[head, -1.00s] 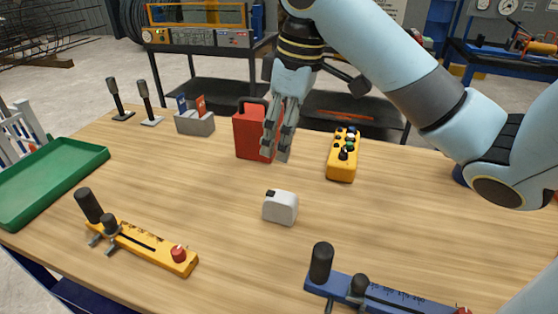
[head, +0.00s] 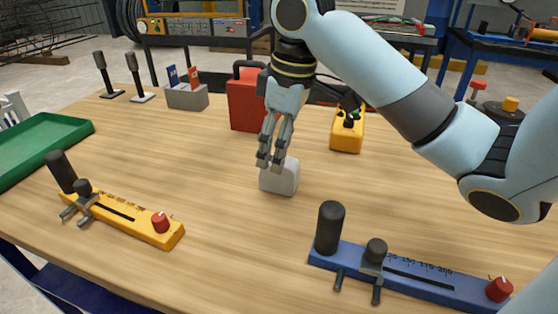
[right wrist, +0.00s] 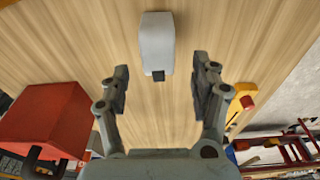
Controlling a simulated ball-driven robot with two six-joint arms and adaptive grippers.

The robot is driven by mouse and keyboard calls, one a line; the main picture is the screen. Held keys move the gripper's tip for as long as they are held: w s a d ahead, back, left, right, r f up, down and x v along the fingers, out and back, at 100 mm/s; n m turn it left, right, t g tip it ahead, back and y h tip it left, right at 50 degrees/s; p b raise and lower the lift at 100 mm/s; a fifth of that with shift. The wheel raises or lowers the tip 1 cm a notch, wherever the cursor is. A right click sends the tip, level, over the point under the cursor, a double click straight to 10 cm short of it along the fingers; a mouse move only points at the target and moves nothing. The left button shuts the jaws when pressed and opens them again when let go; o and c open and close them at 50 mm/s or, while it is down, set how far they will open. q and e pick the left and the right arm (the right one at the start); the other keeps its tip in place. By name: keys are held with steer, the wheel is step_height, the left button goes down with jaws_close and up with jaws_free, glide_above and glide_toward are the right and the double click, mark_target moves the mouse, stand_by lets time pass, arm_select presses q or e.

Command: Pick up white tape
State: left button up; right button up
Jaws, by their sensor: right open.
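The white tape (head: 281,179) is a small white block-shaped case standing on the wooden table near the middle of the head view. In the right wrist view the white tape (right wrist: 157,43) lies ahead of the fingers, centred between them, with its dark tip toward my gripper. My right gripper (head: 270,163) is open and empty. In the head view its fingertips overlap the upper left of the tape. In the right wrist view the open fingers (right wrist: 160,73) stand on either side with bare table between them. My left gripper is not in view.
A red canister (head: 244,103) and a yellow control box (head: 347,132) stand behind the tape. A yellow gauge bar (head: 125,216) lies front left and a blue one (head: 410,277) front right. A green tray (head: 45,142) is at the left edge. The table around the tape is clear.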

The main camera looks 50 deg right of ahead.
mark_target(287, 184)
step_height(287, 184, down, 4)
steer(key=shift+w+d+f+b, duration=0.1)
steer(key=shift+b, duration=0.2)
jaws_close()
